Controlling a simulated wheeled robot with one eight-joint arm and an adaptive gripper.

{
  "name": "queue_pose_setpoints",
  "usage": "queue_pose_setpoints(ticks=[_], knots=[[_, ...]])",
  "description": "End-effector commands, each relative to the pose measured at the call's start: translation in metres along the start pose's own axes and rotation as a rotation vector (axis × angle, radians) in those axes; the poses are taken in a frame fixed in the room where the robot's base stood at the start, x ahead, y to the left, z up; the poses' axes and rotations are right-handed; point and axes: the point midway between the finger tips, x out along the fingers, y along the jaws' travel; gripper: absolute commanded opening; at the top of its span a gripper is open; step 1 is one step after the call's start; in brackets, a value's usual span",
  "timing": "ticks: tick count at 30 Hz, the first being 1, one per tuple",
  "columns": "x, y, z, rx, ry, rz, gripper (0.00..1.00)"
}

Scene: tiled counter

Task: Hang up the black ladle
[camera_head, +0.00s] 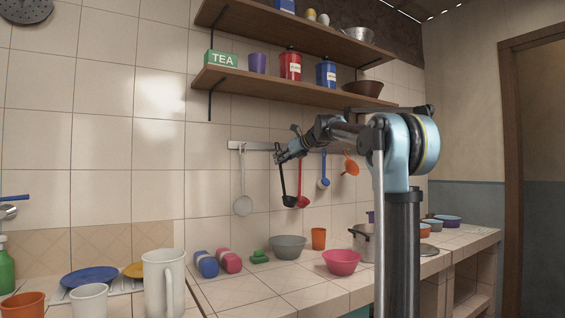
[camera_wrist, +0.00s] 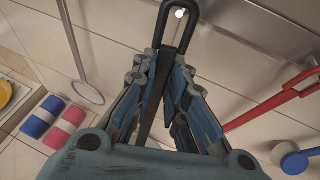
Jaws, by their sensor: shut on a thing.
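The black ladle (camera_head: 289,201) hangs bowl-down in front of the tiled wall, between a white utensil and a red ladle. My gripper (camera_head: 281,158) is shut on its handle near the top, just in front of the wall rail (camera_head: 237,145). In the wrist view the black handle (camera_wrist: 157,72) runs between the fingers (camera_wrist: 163,105), and its looped end sticks out beyond them. A pale round peg tip (camera_wrist: 180,13) shows inside the loop's opening. I cannot tell how deep the peg sits in the loop. The ladle's bowl is hidden in the wrist view.
The white utensil (camera_head: 242,205), red ladle (camera_head: 303,200), blue ladle (camera_head: 323,182) and orange utensil (camera_head: 350,167) hang close by. A shelf (camera_head: 290,91) is above. A grey bowl (camera_head: 288,247) and pink bowl (camera_head: 342,262) stand on the counter below.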

Motion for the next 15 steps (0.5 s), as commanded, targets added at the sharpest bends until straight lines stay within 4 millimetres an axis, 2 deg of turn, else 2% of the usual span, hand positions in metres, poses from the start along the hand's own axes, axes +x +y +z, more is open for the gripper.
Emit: queue_pose_setpoints(ticks=[15], knots=[[0.022,-0.007,0.005,0.000,0.000,-0.002,0.00]])
